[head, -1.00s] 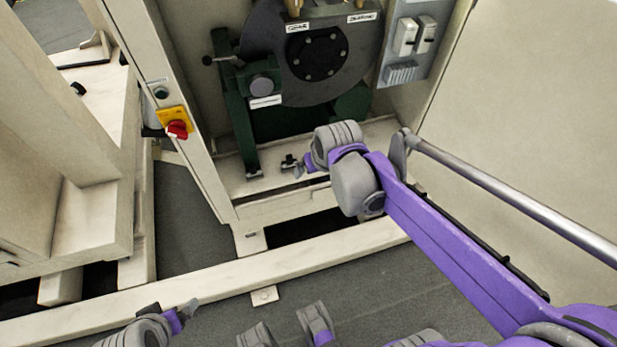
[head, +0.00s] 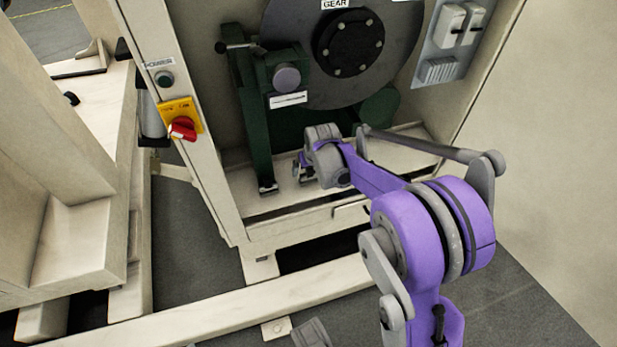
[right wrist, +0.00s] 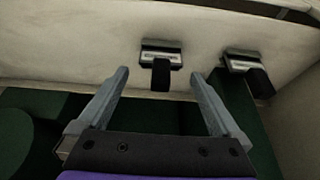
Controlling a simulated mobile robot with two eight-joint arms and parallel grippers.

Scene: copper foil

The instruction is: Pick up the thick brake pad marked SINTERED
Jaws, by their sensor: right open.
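Two small brake pads lie on the cream cabinet floor in the right wrist view. One pad (right wrist: 161,54) is ahead of the gap between my fingers, and the other pad (right wrist: 243,60) is to the right, beyond the right finger. Each has a pale labelled plate and a dark block; the lettering is too small to read, so I cannot tell which is marked SINTERED. My right gripper (right wrist: 158,74) is open and empty, with its tips short of the pads. In the head view my right gripper (head: 303,170) is low inside the cabinet. My left gripper is out of view.
A green stand (head: 252,130) with a large dark disc (head: 300,60) stands close behind the gripper. The cabinet's left post carries a red switch (head: 183,129). A grey switch panel (head: 452,40) is on the right wall. A cream beam (head: 190,318) crosses the floor in front.

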